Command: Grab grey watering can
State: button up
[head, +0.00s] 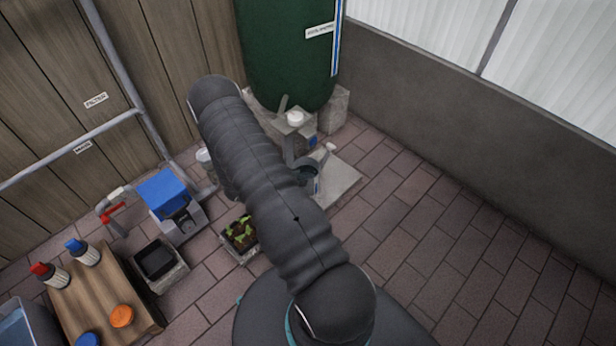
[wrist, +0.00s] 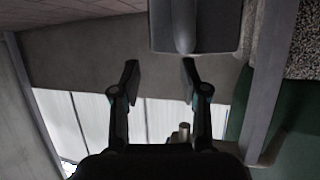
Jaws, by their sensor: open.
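The grey watering can (head: 306,177) appears to stand on the pale slab below the green tank. My arm covers part of it, and a light spout-like tip shows at its upper right. In the wrist view, a grey body with a rounded ridge (wrist: 215,28) fills the top centre; it is likely the can, but it is cut off by the frame edge. My gripper (wrist: 160,72) is open, with its two fingers apart and nothing between them. The grey body lies just beyond the fingertips in the picture, with no clear contact. In the head view my gripper is hidden.
The green tank (head: 285,50) stands behind the slab (head: 338,182), with a tap block (head: 294,120) in front. A planter (head: 240,238), a blue-topped unit (head: 163,193) and a wooden table (head: 95,290) stand left. Brick floor (head: 450,245) at right is clear up to the wall (head: 450,95).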

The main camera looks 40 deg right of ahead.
aim_at(317, 176)
jog(key=shift+x, duration=3.7)
jog(key=shift+a+f, duration=0.1)
jog(key=shift+f, duration=0.05)
grip_shut()
